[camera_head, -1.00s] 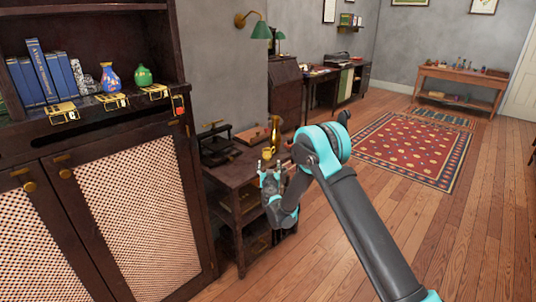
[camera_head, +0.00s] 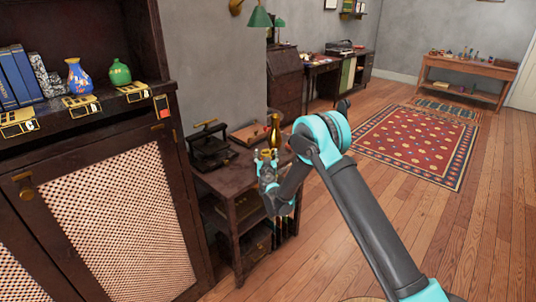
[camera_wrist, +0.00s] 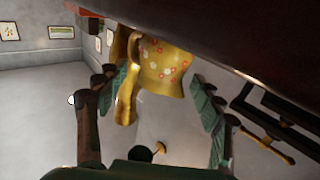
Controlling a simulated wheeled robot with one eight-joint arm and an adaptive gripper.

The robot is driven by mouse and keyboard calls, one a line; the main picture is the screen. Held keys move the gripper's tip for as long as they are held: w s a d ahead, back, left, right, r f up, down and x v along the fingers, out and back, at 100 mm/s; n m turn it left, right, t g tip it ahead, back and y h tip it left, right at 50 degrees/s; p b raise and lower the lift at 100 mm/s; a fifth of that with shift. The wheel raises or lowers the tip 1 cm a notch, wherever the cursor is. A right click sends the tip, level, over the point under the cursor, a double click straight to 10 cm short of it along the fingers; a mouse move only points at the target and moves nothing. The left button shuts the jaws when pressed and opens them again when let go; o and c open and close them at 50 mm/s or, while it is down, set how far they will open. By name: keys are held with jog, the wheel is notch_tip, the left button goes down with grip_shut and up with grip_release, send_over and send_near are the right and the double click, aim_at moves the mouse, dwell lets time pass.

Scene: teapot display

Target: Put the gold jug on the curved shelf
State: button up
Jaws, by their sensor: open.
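The gold jug (camera_head: 268,153) stands near the front edge of the small dark side table (camera_head: 228,179). In the wrist view the jug (camera_wrist: 163,68) is gold with pink and white flowers and appears turned over in the picture. My gripper (camera_head: 267,168) is at the jug. In the wrist view my gripper (camera_wrist: 166,88) is open, with the green finger pads apart on either side of the jug. I cannot tell whether either pad touches it. No shelf in view is clearly curved.
A tall gold vase (camera_head: 275,131) stands close behind the jug, and shows beside it in the wrist view (camera_wrist: 126,85). A black device (camera_head: 208,148) is on the table's left. The dark cabinet (camera_head: 150,100) holds books and vases. Open wooden floor lies right.

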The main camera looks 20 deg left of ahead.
aim_at(267, 151)
jog(key=shift+w+a, duration=0.25)
jog(key=shift+w, duration=0.3)
jog(key=c, duration=1.4)
jog(key=shift+c, duration=0.2)
jog(key=shift+r, duration=0.1)
notch_tip(267, 151, up, 20)
jog(key=w+d+f+m+h, duration=0.1)
jog(key=w+d, duration=0.2)
jog(key=d, duration=0.7)
jog(key=w+d+f+h, duration=0.1)
jog(key=w+d+f, duration=0.15)
jog(key=d, duration=0.85)
jog(key=w+d+f+m+h, duration=0.1)
jog(key=w+d, duration=0.3)
jog(key=d, duration=0.6)
jog(key=s+d+m+h, duration=0.1)
jog(key=s+d+h, duration=0.1)
jog(key=d, duration=1.2)
jog(key=s+d+f+m+t+h, duration=0.1)
jog(key=s+d, duration=0.2)
jog(key=d, duration=1.1)
jog(key=shift+f+h, duration=0.25)
jog(key=shift+h, duration=0.15)
